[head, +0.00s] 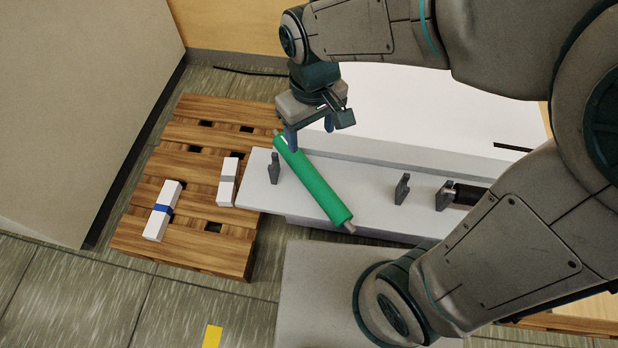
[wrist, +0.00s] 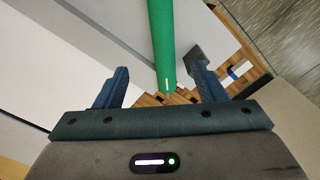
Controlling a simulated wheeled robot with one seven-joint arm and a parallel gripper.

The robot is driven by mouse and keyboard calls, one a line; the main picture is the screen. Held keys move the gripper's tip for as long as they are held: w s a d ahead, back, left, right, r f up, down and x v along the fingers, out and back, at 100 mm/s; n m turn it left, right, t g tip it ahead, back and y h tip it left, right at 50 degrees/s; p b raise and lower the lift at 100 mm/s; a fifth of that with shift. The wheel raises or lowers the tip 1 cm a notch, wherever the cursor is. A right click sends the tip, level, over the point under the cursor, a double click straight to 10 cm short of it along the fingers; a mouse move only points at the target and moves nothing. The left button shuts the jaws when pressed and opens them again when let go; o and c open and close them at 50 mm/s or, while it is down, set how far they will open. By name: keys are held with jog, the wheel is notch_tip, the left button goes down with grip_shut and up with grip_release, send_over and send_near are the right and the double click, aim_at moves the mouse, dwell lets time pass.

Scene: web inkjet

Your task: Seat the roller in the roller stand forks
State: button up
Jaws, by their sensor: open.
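The green roller (head: 314,181) lies diagonally across the light grey bench, between the two dark forks. Its grey shaft end pokes past the bench's front edge. The left fork (head: 274,168) and right fork (head: 402,188) stand upright with nothing in them. My gripper (head: 310,132) is open above the roller's far upper-left end. In the wrist view the roller (wrist: 162,42) shows between the spread blue fingers (wrist: 158,88), nearer the right one. I cannot tell whether a finger touches it. The roller's far shaft end is hidden.
A dark roller (head: 467,194) sits at a further fork on the right. A large white surface (head: 430,110) rises behind the bench (head: 256,190).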

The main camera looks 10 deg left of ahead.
jog(key=b, duration=0.2)
send_over(310, 172)
jog(key=f, duration=0.9)
jog(key=shift+w+a, duration=0.1)
jog(key=shift+w, duration=0.2)
jog(key=shift+s+f+b, duration=0.2)
jog(key=shift+f+b, duration=0.4)
jog(key=shift+f, duration=0.75)
jog(key=shift+s+f+b, duration=0.15)
jog(key=shift+f+b, duration=0.4)
jog(key=shift+f, duration=0.75)
jog(key=shift+r, duration=0.1)
grip_shut()
jog(key=shift+r, duration=0.1)
